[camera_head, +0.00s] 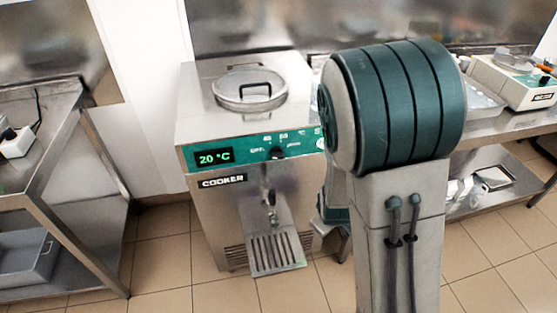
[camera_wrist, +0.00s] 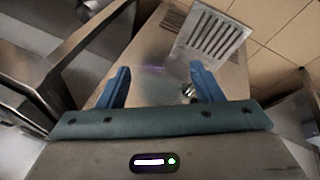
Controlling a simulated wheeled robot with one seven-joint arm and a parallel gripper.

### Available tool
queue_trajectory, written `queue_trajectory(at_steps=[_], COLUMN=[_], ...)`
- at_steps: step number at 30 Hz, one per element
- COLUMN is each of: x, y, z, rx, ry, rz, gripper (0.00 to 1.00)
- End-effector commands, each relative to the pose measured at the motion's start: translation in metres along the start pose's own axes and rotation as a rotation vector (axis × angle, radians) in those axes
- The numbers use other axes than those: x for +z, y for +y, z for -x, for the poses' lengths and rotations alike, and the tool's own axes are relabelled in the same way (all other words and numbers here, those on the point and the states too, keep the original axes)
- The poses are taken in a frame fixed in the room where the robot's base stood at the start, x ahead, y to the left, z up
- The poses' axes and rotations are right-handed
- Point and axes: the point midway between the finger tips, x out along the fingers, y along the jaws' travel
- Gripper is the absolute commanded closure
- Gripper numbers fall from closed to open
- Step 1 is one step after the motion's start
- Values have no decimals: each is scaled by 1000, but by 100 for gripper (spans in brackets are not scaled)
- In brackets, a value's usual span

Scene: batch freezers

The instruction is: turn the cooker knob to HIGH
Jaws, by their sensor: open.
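The cooker (camera_head: 215,215) is a steel box with a lidded top and a green front panel (camera_head: 235,152). Its small dark knob (camera_head: 278,153) sits on this panel, right of the "20 °C" display (camera_head: 214,157). Small labels surround the knob, with OFF at its left; its exact pointing is too small to tell. My gripper shows in the wrist view, its two blue fingers (camera_wrist: 162,85) apart with nothing between them. Beyond them are the cooker's steel front and slatted drip tray (camera_wrist: 212,35). The knob is not seen in the wrist view. My arm hides the panel's right end in the head view.
A tap (camera_head: 270,205) and the drip tray (camera_head: 276,252) project from the cooker's front below the panel. A steel table (camera_head: 60,120) stands at the left. A counter with a white-and-green device (camera_head: 515,80) is at the right. Tiled floor is open in front.

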Motion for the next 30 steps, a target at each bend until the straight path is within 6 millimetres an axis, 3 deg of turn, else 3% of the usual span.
queue_trajectory(at_steps=[1, 6, 13, 17, 21, 30], x=[4, 8, -3, -21, -51, -116], y=[-3, 4, 22, 30, 28, -12], z=[-17, -54, -76, -75, -62, -19], rx=[39, 207, 484, 664, 881, 1320], ry=[-14, -25, -31, -29, -15, 39], rz=[72, 325, 734, 994, 1288, 1808], gripper=[40, 40, 40, 40, 40, 40])
